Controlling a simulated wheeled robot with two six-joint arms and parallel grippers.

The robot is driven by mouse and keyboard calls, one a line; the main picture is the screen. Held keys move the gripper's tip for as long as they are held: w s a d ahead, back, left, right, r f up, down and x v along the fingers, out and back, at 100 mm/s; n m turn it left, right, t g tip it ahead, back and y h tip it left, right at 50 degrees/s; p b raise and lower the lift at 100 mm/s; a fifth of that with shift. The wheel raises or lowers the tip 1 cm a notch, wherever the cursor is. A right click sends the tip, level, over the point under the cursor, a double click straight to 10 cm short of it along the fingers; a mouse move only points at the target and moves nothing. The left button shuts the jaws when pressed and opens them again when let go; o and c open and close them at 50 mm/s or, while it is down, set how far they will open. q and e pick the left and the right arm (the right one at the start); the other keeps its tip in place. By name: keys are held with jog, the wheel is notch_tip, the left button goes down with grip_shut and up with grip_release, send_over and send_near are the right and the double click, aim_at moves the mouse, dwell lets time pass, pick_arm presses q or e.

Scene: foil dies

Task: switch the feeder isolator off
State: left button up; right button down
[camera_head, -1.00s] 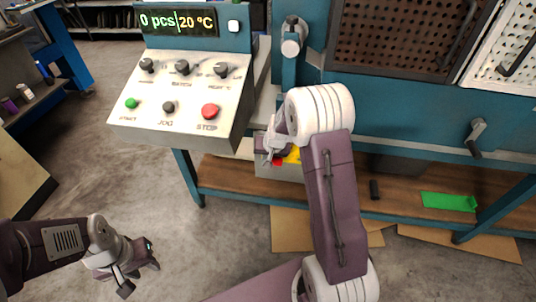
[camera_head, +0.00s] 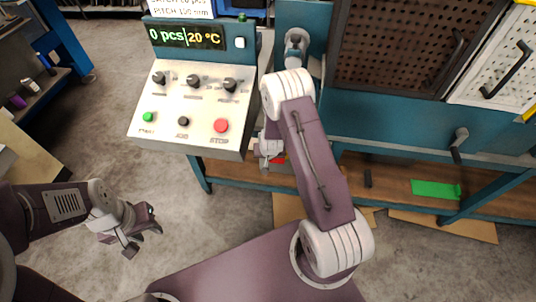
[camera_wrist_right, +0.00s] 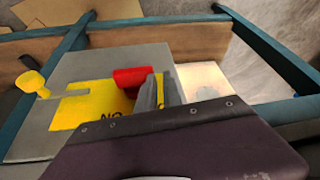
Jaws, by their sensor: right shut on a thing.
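The feeder isolator shows in the right wrist view as a grey box (camera_wrist_right: 60,70) with a yellow plate (camera_wrist_right: 80,106) and a red handle (camera_wrist_right: 133,77). My right gripper (camera_wrist_right: 152,92) is shut on the red handle. In the head view my right gripper (camera_head: 268,150) is below the control panel's right edge, with a bit of the red handle (camera_head: 278,158) beside it; my arm hides most of the box. My left gripper (camera_head: 140,232) is open and empty over the floor at lower left.
The sloped control panel (camera_head: 190,105) carries black knobs, a green button and a red stop button (camera_head: 220,125). A blue bench frame with a wooden shelf (camera_head: 395,187) runs right. A yellow knob (camera_wrist_right: 30,84) sticks out beside the isolator box. Open floor lies at left.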

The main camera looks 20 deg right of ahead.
jog(key=shift+s+a+f, duration=0.2)
jog(key=shift+s+f, duration=0.25)
jog(key=shift+f, duration=0.05)
jog(key=w+d+p+v, duration=0.1)
jog(key=p+v, duration=0.1)
jog(key=v, duration=0.7)
jog(key=shift+a+r, duration=0.35)
jog(key=shift+r, duration=0.1)
